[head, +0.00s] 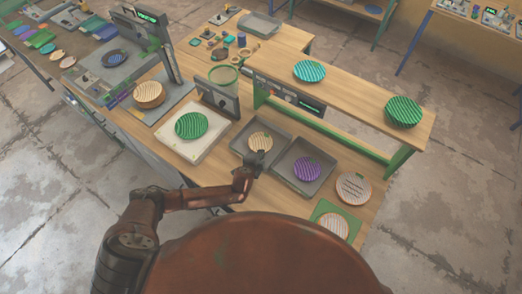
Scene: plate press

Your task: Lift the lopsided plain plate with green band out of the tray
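A pale tan ribbed plate (261,141) lies in the left grey tray (240,152). It is small in the head view; I cannot clearly make out a full green band or a lopsided shape. A purple ribbed plate (307,169) lies in the right grey tray (326,186). My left gripper (257,158) is at the near edge of the left tray, just below the tan plate in the picture. Its fingers are too small and dark to tell whether they are open, shut or touching the plate. My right gripper is not in view.
A green plate (191,126) lies on a white board (170,139) at left. A pale plate (353,187) and another on a green mat (347,218) are at right. A raised shelf (350,88) with two plates stands behind the trays. A press (150,45) stands at left.

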